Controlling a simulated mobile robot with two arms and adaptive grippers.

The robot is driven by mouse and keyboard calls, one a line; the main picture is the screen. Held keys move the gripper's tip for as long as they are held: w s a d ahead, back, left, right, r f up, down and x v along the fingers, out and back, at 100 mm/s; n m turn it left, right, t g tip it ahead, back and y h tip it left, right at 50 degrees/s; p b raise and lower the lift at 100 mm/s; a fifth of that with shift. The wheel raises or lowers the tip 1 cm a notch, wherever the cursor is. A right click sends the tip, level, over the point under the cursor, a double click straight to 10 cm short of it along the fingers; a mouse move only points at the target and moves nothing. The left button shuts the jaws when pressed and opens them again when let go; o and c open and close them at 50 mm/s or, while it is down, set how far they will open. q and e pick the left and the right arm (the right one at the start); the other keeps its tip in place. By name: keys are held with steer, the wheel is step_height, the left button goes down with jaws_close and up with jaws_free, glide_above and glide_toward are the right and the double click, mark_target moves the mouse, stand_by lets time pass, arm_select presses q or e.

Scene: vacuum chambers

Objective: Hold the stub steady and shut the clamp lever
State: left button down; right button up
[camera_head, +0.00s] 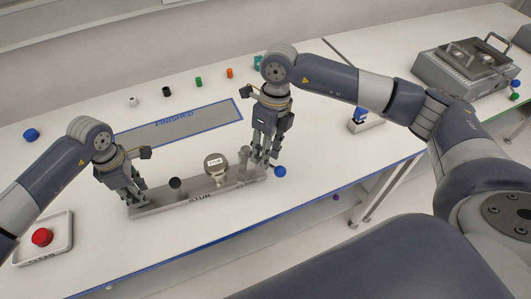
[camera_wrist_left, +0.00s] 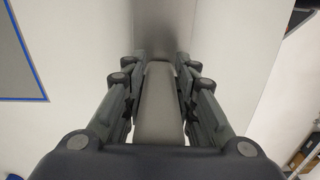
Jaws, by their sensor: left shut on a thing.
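A long grey metal bar (camera_head: 195,197) lies on the white table, marked STUB and CLAMP on its front. The stub (camera_head: 215,165), with a pale labelled round top, stands on it right of centre. A black knob (camera_head: 175,184) stands to its left. My left gripper (camera_head: 136,204) is at the bar's left end. In the left wrist view its fingers (camera_wrist_left: 158,100) are shut on a grey piece (camera_wrist_left: 157,115) there. My right gripper (camera_head: 262,162) points down at the bar's right end, beside a grey post (camera_head: 243,158). It hides the clamp lever; its opening is unclear.
A blue-edged FINISHED mat (camera_head: 180,125) lies behind the bar. A tray (camera_head: 63,245) with a red object (camera_head: 42,237) is at front left. A blue ball (camera_head: 280,171) sits near the right gripper. Several small coloured caps stand at the back. A grey machine (camera_head: 465,60) is far right.

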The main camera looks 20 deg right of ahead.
arm_select(q)
steer(key=shift+s+a+f, duration=0.15)
steer(key=shift+s+f, duration=0.05)
steer(key=shift+f, duration=0.1)
arm_select(e)
steer(key=shift+a+f, duration=0.1)
steer(key=shift+f, duration=0.55)
jaws_close()
